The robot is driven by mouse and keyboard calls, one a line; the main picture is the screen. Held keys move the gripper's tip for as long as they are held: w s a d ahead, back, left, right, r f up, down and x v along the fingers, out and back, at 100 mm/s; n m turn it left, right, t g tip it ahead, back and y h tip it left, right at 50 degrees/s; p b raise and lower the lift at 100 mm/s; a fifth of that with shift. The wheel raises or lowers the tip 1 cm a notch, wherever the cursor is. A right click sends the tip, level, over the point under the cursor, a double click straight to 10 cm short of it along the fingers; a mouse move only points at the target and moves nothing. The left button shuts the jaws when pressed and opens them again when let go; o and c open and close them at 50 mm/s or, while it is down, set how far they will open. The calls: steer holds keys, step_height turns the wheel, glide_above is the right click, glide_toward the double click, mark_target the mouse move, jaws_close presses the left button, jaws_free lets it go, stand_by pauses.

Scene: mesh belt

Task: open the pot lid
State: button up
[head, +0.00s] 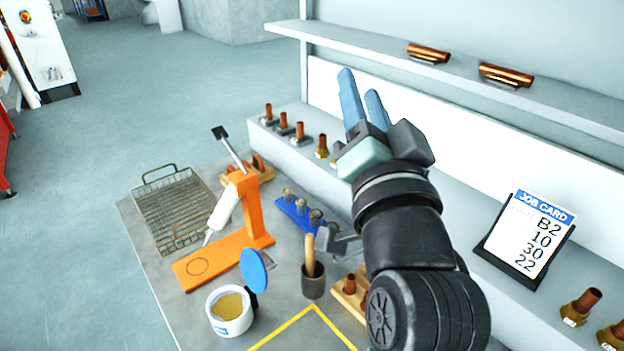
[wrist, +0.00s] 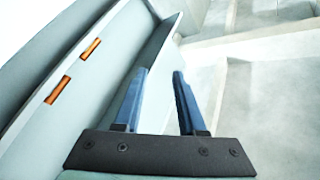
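A white pot (head: 220,324) stands near the front left of the grey table, with tan stuff (head: 229,306) inside. Its blue lid (head: 254,270) stands tilted up at the pot's back right side, and the mouth is uncovered. A small black part joins or touches the lid's lower edge; I cannot tell which. My gripper (head: 361,85) is raised far above and behind the pot, fingers pointing up and away. In the wrist view my gripper (wrist: 161,74) is open and empty, with a gap between the blue fingers. The pot is not in the wrist view.
An orange stand (head: 252,212) holding a white tube, a dark cup (head: 313,281) with a wooden handle and a wire basket (head: 172,215) surround the pot. A job card (head: 526,236) stands on the right ledge. Copper pieces (head: 428,53) lie on the upper shelf.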

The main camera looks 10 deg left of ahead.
step_height(320, 180, down, 19)
steer(key=w+a+m+g+y+b, duration=0.2)
steer(key=a+m+g+y+b, duration=0.1)
steer(key=m+g, duration=0.2)
steer(key=m+g+y+b, duration=0.35)
steer(key=m+y, duration=0.25)
steer(key=m, duration=0.2)
glide_toward(267, 253)
steer(key=shift+g+h, duration=0.25)
steer(key=shift+h, duration=0.05)
steer(key=p+x, duration=0.1)
steer(key=x, duration=0.9)
steer(key=shift+r, duration=0.15)
jaws_close()
steer(key=shift+r, duration=0.1)
